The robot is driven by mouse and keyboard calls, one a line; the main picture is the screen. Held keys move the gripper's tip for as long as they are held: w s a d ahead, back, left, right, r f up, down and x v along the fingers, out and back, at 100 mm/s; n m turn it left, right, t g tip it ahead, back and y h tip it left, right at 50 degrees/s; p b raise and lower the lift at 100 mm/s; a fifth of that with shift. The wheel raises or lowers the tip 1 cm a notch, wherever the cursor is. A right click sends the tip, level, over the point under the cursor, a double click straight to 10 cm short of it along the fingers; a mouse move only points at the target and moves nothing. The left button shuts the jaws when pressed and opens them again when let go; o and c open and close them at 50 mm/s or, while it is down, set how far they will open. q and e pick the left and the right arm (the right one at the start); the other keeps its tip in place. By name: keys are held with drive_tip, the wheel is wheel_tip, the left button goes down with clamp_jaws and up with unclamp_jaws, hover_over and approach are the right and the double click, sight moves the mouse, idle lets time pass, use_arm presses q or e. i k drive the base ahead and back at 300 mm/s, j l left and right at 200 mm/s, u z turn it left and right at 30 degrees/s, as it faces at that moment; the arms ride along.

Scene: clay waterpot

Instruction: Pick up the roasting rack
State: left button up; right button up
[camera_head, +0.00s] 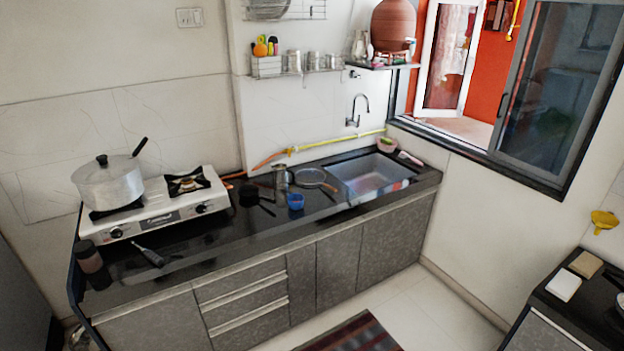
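A round, flat, rimmed item with a short handle (311,177) lies on the black counter (230,232), just left of the sink. It may be the roasting rack, but it is too small to tell its mesh or exact form. Neither of my grippers shows in the head view, and nothing is seen touching the item.
A metal cup (281,178), dark pan (249,195) and blue cup (296,202) stand near the item. The sink (370,180) is to its right. A stove (165,205) with a lidded pot (108,184) is at left. The floor (410,310) in front is partly clear.

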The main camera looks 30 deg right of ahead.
sight(334, 190)
drive_tip(key=z, duration=0.4)
drive_tip(key=i+l+z, duration=0.45)
drive_tip(key=i+z, duration=0.6)
drive_tip(key=i, duration=0.1)
